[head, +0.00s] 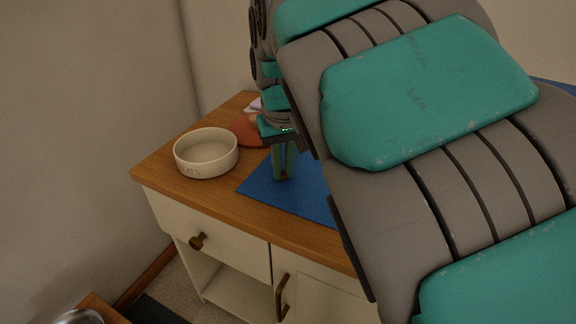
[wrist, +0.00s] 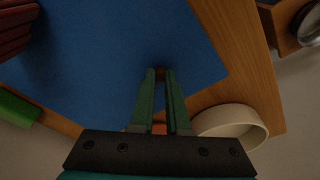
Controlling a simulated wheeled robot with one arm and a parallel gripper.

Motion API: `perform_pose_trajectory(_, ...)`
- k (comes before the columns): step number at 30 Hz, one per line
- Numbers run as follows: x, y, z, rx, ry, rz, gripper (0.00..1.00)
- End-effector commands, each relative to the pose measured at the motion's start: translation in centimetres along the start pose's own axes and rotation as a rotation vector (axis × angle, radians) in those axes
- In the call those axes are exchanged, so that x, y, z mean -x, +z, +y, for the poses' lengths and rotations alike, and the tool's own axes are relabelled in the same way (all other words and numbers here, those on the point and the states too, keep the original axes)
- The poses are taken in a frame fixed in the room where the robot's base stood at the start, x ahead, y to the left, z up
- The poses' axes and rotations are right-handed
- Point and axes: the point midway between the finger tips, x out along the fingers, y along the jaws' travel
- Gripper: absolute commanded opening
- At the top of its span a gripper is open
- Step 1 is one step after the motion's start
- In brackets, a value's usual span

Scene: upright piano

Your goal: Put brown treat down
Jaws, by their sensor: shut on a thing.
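My gripper (head: 284,174) points down over the blue mat (head: 260,187) on the wooden cabinet top. It is shut on the brown treat (head: 284,177), a small dark piece between the fingertips. The treat also shows as a small brown spot at the fingertips in the wrist view (wrist: 160,70), mostly hidden by the fingers. The treat is at or just above the mat; I cannot tell whether it touches.
A cream bowl (head: 206,166) with lettering stands left of the mat. An orange-red round thing (head: 246,131) lies behind, with a pinkish item (head: 256,104) near it. In the wrist view, a dark red object (wrist: 15,30) and a green one (wrist: 16,109) are left. The mat's middle is clear.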

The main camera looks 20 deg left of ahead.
Motion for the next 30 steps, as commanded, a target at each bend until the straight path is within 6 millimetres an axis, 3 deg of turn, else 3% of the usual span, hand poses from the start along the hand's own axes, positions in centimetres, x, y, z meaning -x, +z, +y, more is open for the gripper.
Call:
perform_pose_trajectory(10, -0.3, 0.0, 0.0, 0.000, 0.001, 0.002, 0.00)
perform_pose_trajectory(11, -0.2, 0.0, 0.0, 0.000, 0.001, 0.003, 0.17)
perform_pose_trajectory(18, -0.1, 0.0, 0.0, 0.000, 0.001, 0.003, 0.44)
perform_pose_trajectory(30, 0.8, -0.1, 0.0, 0.001, 0.001, 0.004, 0.44)
